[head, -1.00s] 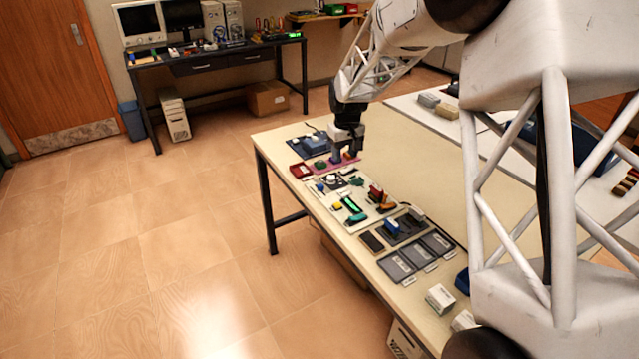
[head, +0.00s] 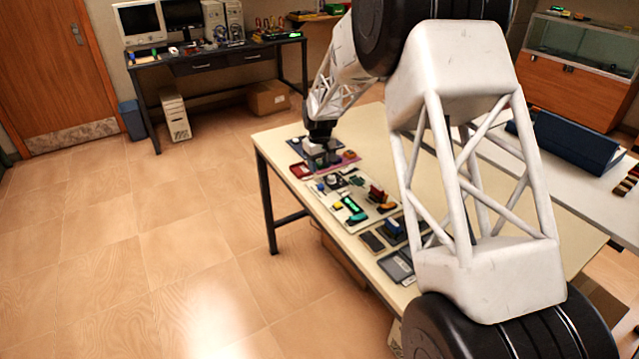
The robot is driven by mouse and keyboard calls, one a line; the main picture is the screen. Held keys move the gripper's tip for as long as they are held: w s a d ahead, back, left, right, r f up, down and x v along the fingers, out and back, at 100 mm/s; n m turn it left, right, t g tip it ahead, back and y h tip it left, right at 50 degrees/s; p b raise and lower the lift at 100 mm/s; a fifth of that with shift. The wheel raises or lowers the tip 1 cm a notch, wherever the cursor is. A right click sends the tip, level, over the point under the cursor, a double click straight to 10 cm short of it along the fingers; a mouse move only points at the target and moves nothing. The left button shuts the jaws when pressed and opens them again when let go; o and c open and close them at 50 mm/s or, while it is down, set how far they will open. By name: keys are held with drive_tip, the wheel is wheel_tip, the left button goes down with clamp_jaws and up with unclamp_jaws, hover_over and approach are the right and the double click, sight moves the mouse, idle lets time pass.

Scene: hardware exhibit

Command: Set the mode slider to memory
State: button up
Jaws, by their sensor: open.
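My gripper (head: 325,163) points down over the far end of the cream table, above or beside a pink board (head: 347,163) with small parts on it. The gripper is open; its fingertips are small and dark, and I cannot tell whether they touch anything. A pale panel (head: 346,221) nearer the camera carries a green bar (head: 354,208), a white round part (head: 333,181) and red and orange pieces (head: 379,195). I cannot make out which part is the mode slider, its position or any memory label.
Dark grey trays (head: 398,266) lie nearer the camera, partly hidden by my arm. A long blue case (head: 562,140) lies on the white table at right.

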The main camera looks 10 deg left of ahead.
sight(321, 187)
drive_tip(key=shift+f, duration=3.9)
clamp_jaws()
